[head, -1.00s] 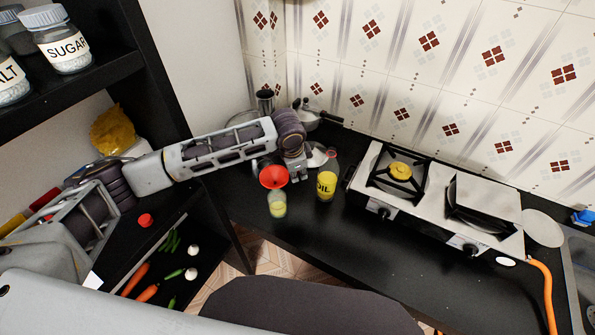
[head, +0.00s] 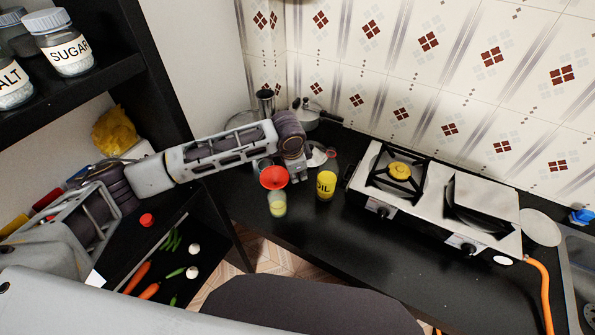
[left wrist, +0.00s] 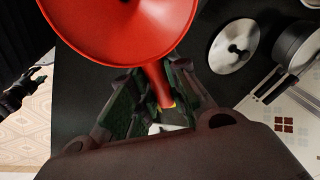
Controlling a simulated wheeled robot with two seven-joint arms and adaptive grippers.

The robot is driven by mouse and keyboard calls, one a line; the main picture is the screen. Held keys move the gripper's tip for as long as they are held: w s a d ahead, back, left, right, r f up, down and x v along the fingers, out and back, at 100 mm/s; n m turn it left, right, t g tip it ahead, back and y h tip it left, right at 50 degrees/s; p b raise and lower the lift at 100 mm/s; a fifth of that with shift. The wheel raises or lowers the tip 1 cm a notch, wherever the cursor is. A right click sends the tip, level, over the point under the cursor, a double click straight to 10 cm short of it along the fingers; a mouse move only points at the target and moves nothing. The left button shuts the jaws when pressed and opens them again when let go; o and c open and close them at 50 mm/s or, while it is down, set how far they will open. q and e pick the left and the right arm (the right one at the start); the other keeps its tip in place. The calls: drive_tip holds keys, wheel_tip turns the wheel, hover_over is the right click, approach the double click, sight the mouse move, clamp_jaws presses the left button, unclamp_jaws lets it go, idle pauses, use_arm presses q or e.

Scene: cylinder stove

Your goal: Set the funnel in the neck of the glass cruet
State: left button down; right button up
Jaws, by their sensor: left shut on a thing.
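The red funnel (head: 274,177) is upright over the glass cruet (head: 278,205), which holds yellow liquid and stands on the black counter. My left gripper (head: 296,175) is just right of the funnel in the head view. In the left wrist view, the funnel (left wrist: 120,25) fills the top, and my left gripper (left wrist: 158,88) is shut on its stem. The cruet is mostly hidden there, so I cannot tell whether the stem tip is inside the neck. A dark jointed shape at that view's left edge may be my right gripper (left wrist: 22,88); its jaws are unclear.
A yellow oil cup (head: 326,186) stands close to the right of the cruet. The stove (head: 435,200) is further right. Pots and a lid (head: 317,157) are behind. The counter front (head: 340,235) is clear. A shelf with vegetables is at lower left.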

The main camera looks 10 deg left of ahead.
use_arm(q)
drive_tip(key=c, duration=1.3)
unclamp_jaws()
drive_tip(key=v, duration=1.2)
drive_tip(key=shift+s+f, duration=0.1)
